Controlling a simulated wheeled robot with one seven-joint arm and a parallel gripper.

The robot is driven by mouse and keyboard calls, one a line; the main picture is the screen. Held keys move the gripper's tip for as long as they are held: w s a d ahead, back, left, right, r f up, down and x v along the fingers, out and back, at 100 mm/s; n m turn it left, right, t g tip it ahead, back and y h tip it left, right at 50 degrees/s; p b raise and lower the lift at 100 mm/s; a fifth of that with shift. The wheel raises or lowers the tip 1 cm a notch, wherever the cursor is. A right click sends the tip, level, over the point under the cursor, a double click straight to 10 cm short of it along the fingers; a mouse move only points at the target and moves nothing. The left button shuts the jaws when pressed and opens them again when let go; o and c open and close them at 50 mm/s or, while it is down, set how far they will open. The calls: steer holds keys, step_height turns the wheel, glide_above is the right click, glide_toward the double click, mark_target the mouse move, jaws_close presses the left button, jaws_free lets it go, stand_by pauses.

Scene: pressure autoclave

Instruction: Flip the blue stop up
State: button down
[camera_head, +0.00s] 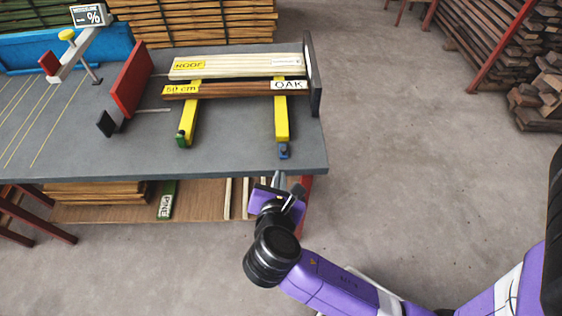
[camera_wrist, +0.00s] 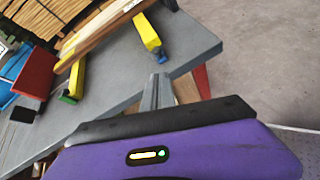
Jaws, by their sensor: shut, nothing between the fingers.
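The blue stop (camera_head: 284,151) is a small block at the near end of the right yellow bar (camera_head: 281,119), close to the table's front edge. In the wrist view it shows partly as a dark blue piece (camera_wrist: 162,55) at the bar's end. A green stop (camera_head: 182,140) sits at the near end of the left yellow bar (camera_head: 190,112). My gripper (camera_head: 279,180) is shut and empty, just in front of the table edge and below the blue stop in the picture. Its fingers (camera_wrist: 157,91) point toward the stop in the wrist view and appear apart from it.
The grey table (camera_head: 230,157) carries boards labelled ROOF (camera_head: 235,66) and OAK (camera_head: 235,89) across the bars. A red plate (camera_head: 129,78) stands to their left, a dark upright plate (camera_head: 313,75) to their right. A lower shelf (camera_head: 110,213) holds timber.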

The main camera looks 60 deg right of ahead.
mark_target(281, 154)
steer(key=x, duration=1)
steer(key=shift+r+p, duration=0.2)
steer(key=shift+p, duration=0.15)
stand_by(0.3)
steer(key=shift+w+d+r+p, duration=0.1)
steer(key=shift+p, duration=0.35)
steer(key=shift+g, duration=0.3)
